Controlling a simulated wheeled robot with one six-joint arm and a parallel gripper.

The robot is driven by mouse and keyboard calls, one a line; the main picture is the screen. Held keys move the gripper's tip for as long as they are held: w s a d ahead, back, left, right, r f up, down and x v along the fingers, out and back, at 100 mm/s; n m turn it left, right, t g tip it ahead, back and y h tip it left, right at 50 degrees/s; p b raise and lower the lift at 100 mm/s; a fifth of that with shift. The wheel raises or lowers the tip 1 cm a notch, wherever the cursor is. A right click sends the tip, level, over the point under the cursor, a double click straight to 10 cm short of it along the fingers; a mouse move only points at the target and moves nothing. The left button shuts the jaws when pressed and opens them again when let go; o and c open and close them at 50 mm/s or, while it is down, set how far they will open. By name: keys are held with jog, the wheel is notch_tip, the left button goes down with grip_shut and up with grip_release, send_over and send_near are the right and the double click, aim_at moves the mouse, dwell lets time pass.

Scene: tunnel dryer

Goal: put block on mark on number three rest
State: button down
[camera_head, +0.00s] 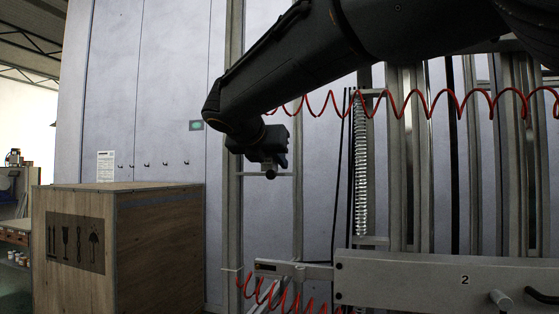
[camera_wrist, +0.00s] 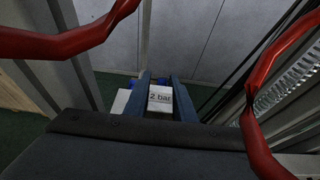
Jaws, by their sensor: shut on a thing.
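My gripper (camera_head: 270,168) hangs in the middle of the head view, beneath my arm and in front of the pale wall panels. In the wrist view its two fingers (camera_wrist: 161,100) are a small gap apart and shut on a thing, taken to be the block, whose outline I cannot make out. A white face reading "2 bar" (camera_wrist: 160,97) shows between the fingers; I cannot tell whether it is on the held thing or behind it. A grey beam marked "2" (camera_head: 464,280) is at lower right in the head view. I see no number three rest or mark.
A wooden crate (camera_head: 158,250) stands at lower left. Red coiled hose (camera_head: 400,100) crosses in front of metal posts on the right. It loops close at both sides of the wrist view (camera_wrist: 262,120). A small bracket (camera_head: 290,268) sticks out left of the beam.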

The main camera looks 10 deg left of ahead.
jog(key=c, duration=1.5)
grip_release()
jog(key=shift+f, duration=0.1)
jog(key=shift+s+r, duration=0.2)
jog(key=b+v, duration=0.3)
jog(key=v, duration=0.8)
jog(key=shift+s+r, duration=0.15)
jog(key=shift+s, duration=0.15)
